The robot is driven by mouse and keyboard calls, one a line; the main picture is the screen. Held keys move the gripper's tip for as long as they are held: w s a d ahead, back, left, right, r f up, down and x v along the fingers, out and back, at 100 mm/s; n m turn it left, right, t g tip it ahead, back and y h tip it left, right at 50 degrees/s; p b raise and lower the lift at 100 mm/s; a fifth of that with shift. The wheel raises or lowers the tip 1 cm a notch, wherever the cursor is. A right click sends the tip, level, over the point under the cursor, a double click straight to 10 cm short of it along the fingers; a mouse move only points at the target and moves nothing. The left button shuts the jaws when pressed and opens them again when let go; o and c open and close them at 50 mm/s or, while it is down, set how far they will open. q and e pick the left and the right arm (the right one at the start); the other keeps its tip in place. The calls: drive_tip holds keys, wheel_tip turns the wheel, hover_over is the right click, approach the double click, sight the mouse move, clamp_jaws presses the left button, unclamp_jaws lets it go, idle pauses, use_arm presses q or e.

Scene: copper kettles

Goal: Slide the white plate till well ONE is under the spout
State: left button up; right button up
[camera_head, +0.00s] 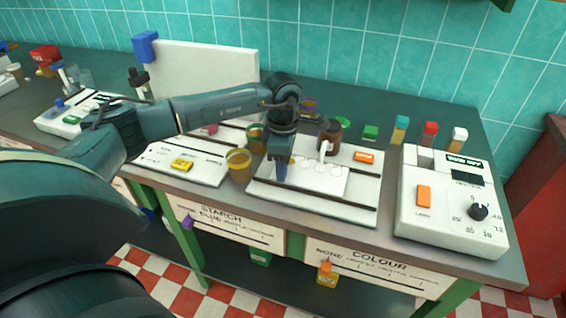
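The white plate (330,182) lies on a white board (366,197) between two dark rails. Faint round wells show on it, but their labels are too small to read. A small white spout (324,147) stands over the plate's back part, beside a brown bottle (330,134). I cannot tell which well is under it. My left gripper (281,176) points down at the plate's left end, with its fingertips low near the board. Whether it touches the plate is unclear. Its fingers overlap in this view, so their gap is hidden. My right gripper is not in view.
A white meter box (452,212) with a knob stands to the right. An amber cup (238,164) and another white board (190,168) are to the left. Several small capped bottles (430,134) line the back. The bench's front edge is close to the board.

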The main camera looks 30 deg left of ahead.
sight(317, 183)
use_arm(q)
clamp_jaws()
idle(0.3)
drive_tip(key=d, duration=0.2)
drive_tip(key=w+d+b, duration=0.1)
drive_tip(key=d, duration=0.2)
drive_tip(key=w+d, duration=0.1)
drive_tip(key=d, duration=0.2)
drive_tip(key=shift+b, duration=0.35)
drive_tip(key=shift+s+d, duration=0.1)
drive_tip(key=shift+d, duration=0.05)
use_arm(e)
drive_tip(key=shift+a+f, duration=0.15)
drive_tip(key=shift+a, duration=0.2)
use_arm(q)
drive_tip(key=shift+o, duration=0.3)
unclamp_jaws()
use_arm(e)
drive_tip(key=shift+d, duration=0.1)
